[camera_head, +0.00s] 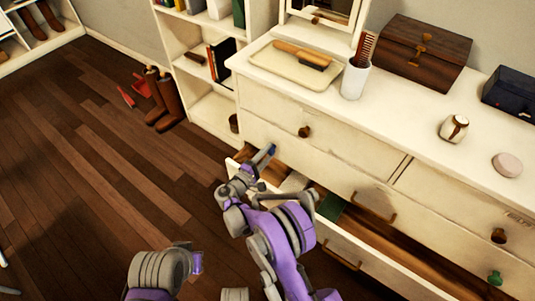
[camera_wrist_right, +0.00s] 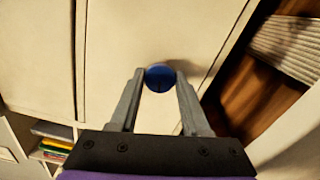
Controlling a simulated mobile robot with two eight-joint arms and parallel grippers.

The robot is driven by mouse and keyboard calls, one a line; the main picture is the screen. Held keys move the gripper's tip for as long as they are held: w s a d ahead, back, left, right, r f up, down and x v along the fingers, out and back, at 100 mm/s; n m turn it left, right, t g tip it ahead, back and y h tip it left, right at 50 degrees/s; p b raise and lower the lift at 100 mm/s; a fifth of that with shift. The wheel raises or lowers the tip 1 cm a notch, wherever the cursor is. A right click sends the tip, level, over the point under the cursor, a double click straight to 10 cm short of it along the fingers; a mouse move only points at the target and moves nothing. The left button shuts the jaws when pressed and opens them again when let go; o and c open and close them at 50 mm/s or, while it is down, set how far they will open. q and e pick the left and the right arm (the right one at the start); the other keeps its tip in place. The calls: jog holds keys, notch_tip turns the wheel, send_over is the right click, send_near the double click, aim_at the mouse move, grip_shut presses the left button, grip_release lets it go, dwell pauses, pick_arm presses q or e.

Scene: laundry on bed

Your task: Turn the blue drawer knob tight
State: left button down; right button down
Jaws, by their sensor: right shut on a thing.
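The blue drawer knob (camera_wrist_right: 159,77) is round and sits on a cream drawer front in the right wrist view. My right gripper (camera_wrist_right: 158,88) has its two grey fingers closed on either side of the knob. In the head view my right gripper (camera_head: 262,161) is at the left part of the cream dresser (camera_head: 322,148), by the open drawer; the knob is mostly hidden there. Part of my left arm shows at the bottom of the head view, but I cannot make out its fingers.
A long drawer (camera_head: 375,238) stands open beside my right arm, with folded items inside. A tray (camera_head: 290,68), a white cup (camera_head: 354,80) and a wooden box (camera_head: 420,53) stand on top. Boots (camera_head: 165,100) stand on open floor at left.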

jog(key=m, duration=0.4)
jog(key=shift+m+b, duration=0.3)
jog(key=m, duration=1)
jog(key=shift+m+b, duration=0.4)
jog(key=shift+m, duration=2.6)
jog(key=shift+c, duration=1.9)
grip_release()
